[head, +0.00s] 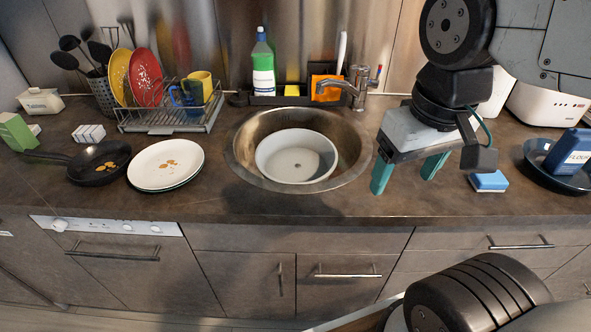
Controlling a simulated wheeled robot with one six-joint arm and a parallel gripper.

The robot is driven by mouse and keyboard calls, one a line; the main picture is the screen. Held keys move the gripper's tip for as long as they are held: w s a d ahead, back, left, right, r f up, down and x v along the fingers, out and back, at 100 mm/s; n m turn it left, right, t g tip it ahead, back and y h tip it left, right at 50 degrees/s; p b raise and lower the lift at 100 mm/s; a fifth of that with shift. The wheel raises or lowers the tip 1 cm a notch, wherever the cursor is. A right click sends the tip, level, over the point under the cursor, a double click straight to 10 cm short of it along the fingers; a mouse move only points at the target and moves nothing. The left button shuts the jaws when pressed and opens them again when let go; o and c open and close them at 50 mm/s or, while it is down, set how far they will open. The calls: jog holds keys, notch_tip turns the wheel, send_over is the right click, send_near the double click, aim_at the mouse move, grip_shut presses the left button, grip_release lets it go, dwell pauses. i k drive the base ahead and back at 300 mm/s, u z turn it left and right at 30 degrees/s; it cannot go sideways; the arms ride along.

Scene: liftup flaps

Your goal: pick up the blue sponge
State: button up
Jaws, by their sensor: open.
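The blue sponge (488,181) lies flat on the counter at the right, with a paler layer along its lower edge. My gripper (406,179) hangs over the counter between the sink and the sponge. Its two green fingers point down and stand apart with nothing between them. The gripper is to the left of the sponge and does not touch it.
The round sink (244,152) with a white bowl (296,157) lies to the left. A faucet (357,86) rises behind. Counter in front of the sponge is clear.

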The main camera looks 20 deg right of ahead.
aim_at(496, 182)
jog(key=z, duration=2.95)
jog(key=k, duration=0.75)
jog(key=u, duration=1.45)
jog(key=i, duration=0.5)
jog(key=u, duration=0.1)
